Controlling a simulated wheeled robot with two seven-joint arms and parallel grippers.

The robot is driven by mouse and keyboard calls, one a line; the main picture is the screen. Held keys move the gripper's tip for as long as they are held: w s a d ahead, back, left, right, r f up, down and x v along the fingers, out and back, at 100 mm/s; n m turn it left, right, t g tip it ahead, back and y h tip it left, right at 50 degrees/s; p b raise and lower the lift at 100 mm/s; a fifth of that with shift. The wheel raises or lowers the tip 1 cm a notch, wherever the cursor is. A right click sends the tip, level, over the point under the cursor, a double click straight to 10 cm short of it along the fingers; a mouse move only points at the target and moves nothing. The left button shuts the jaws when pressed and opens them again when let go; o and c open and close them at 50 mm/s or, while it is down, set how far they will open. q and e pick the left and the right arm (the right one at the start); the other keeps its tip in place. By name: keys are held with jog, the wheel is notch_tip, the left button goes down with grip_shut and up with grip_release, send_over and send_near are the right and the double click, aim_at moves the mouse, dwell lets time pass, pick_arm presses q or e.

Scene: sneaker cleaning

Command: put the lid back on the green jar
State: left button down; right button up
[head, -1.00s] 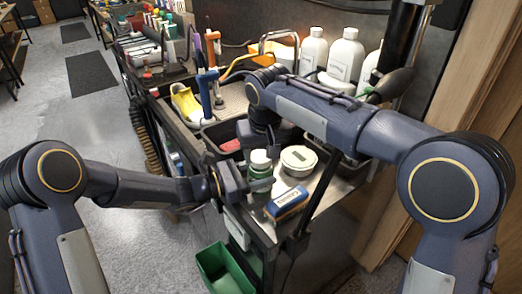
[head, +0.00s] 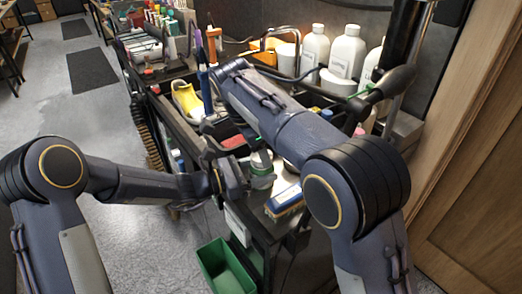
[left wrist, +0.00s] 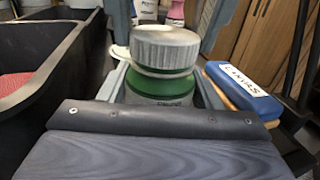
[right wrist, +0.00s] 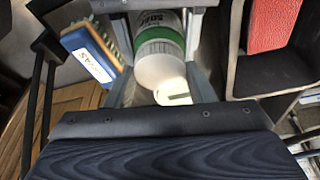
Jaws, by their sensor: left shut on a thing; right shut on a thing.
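The green jar (head: 263,181) stands upright above the cart, with my left gripper (left wrist: 163,88) shut around its body. The grey ribbed lid (left wrist: 166,48) sits level on top of the jar, with no clear gap above the green band. My right gripper (right wrist: 163,42) is shut on the lid, one finger on each side; its fingers also show beside the lid in the left wrist view. The right wrist view shows the lid (right wrist: 160,68) and the jar's label (right wrist: 150,20) beyond it. In the head view my right arm hides part of the lid.
A blue brush (head: 284,202) lies beside the jar. A black bin with a red sponge (right wrist: 272,24) is on the jar's other side. A white tin (right wrist: 173,98) is close by. White bottles (head: 347,52) stand at the back; a green bin (head: 226,268) is below the cart.

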jog(key=m, duration=0.2)
jog(key=m+g, duration=0.1)
jog(key=m, duration=0.3)
jog(key=shift+w+g, duration=0.3)
jog(key=shift+g, duration=0.1)
jog(key=m, duration=0.3)
jog(key=m+g, duration=0.1)
jog(key=m, duration=0.3)
jog(key=shift+g+y, duration=0.3)
jog(key=o, duration=0.9)
jog(key=shift+o, duration=0.2)
jog(key=shift+c, duration=0.4)
